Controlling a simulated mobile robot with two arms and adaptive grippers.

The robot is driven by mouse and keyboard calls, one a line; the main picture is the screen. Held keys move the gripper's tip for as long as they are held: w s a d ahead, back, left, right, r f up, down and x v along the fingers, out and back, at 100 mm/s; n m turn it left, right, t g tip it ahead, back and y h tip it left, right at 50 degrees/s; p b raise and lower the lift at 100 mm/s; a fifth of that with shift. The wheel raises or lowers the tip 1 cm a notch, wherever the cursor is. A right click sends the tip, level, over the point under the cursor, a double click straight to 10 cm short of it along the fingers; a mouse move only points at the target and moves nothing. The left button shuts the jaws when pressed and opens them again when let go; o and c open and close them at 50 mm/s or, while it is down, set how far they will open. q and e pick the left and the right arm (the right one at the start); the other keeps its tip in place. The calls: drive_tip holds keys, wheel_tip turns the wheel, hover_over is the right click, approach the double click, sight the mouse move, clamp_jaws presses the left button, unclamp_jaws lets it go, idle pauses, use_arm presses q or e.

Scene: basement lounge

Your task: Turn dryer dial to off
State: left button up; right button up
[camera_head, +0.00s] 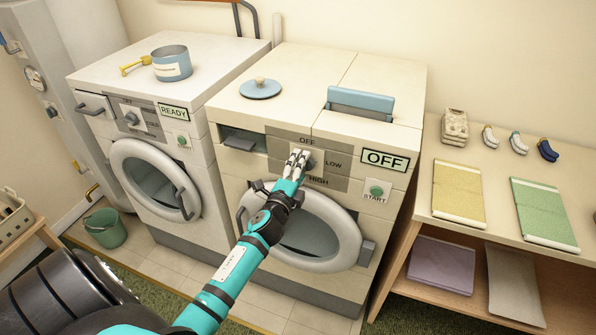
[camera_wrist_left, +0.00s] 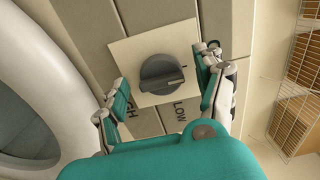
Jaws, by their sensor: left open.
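The dryer (camera_head: 395,110) is the right machine. Its dark round dial (camera_wrist_left: 160,74) sits on a pale square plate in the left wrist view, between my two fingers. The dial's light line points right, the side away from the round door. LOW and a partly hidden HIGH show below the dial there. In the head view the dial (camera_head: 309,161) is partly behind my fingers, with OFF above, LOW right, HIGH below. The dryer's display (camera_head: 385,160) reads OFF. My left gripper (camera_head: 297,158) is open at the dial; contact is unclear. My right gripper is not in view.
The START button (camera_head: 376,191) is right of and below the dial. The round dryer door (camera_head: 310,235) is below. The washer (camera_head: 150,130), showing READY, is left. A wooden table (camera_head: 470,150) with folded towels is right. A green bucket (camera_head: 105,228) stands on the floor.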

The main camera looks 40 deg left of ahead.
use_arm(q)
drive_tip(key=v, duration=1.2)
drive_tip(key=shift+f, duration=0.1)
drive_tip(key=s+d+f+n+g+h, duration=0.1)
drive_tip(key=s+d+f+n+g, duration=0.2)
drive_tip(key=f, duration=0.9)
drive_tip(key=s+d+f+n+g+h, duration=0.15)
drive_tip(key=s+f, duration=0.35)
drive_tip(key=f, duration=0.6)
drive_tip(key=s+d+f+n+g+h, duration=0.1)
drive_tip(key=s+d+f+n+g, duration=0.2)
drive_tip(key=f, duration=0.9)
drive_tip(key=s+d+f+n+g, duration=0.2)
drive_tip(key=s+f+g, duration=0.2)
drive_tip(key=s+f, duration=0.4)
drive_tip(key=s+d+f+n+g, duration=0.2)
drive_tip(key=s+f+g, duration=0.3)
drive_tip(key=s, duration=1.6)
wheel_tip(320, 180, down, 3)
drive_tip(key=shift+s+f+n+h, duration=0.15)
drive_tip(key=shift+s+n+h, duration=0.15)
drive_tip(key=shift+n+h, duration=0.25)
